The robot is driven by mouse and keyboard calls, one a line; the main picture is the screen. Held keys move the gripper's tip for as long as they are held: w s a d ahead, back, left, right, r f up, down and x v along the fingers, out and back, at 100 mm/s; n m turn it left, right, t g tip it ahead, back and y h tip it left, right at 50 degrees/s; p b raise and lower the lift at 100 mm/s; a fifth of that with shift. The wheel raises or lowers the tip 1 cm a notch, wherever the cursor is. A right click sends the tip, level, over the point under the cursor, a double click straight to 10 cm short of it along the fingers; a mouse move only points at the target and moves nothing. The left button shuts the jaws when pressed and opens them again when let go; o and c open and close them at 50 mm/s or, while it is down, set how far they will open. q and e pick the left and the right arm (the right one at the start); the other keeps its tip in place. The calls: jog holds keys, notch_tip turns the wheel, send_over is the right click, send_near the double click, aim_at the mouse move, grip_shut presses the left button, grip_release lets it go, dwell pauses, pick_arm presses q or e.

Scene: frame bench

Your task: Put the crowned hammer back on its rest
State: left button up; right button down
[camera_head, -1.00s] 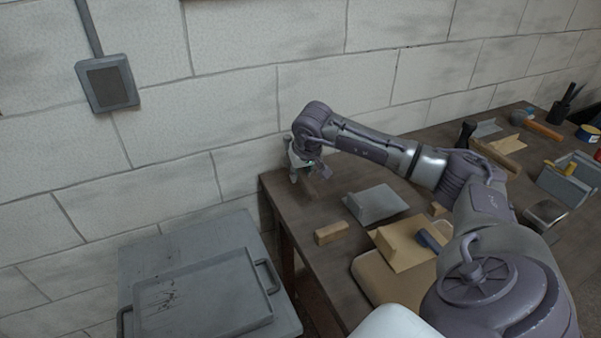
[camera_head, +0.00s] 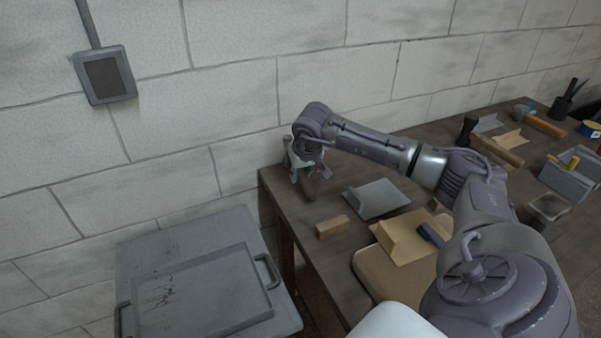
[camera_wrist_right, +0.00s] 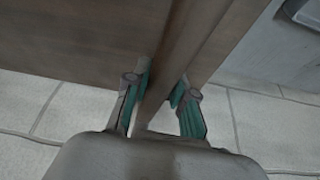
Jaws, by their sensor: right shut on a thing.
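My right gripper (camera_head: 307,176) is at the far left end of the bench, close to the wall. The hammer's head cannot be made out. I cannot tell which thing is the hammer's rest. My left gripper is not in view.
A grey tray (camera_head: 200,295) stands lower left. More tools crowd the bench's right side.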

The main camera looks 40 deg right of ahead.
jog(key=shift+f, duration=0.1)
jog(key=c, duration=0.9)
grip_release()
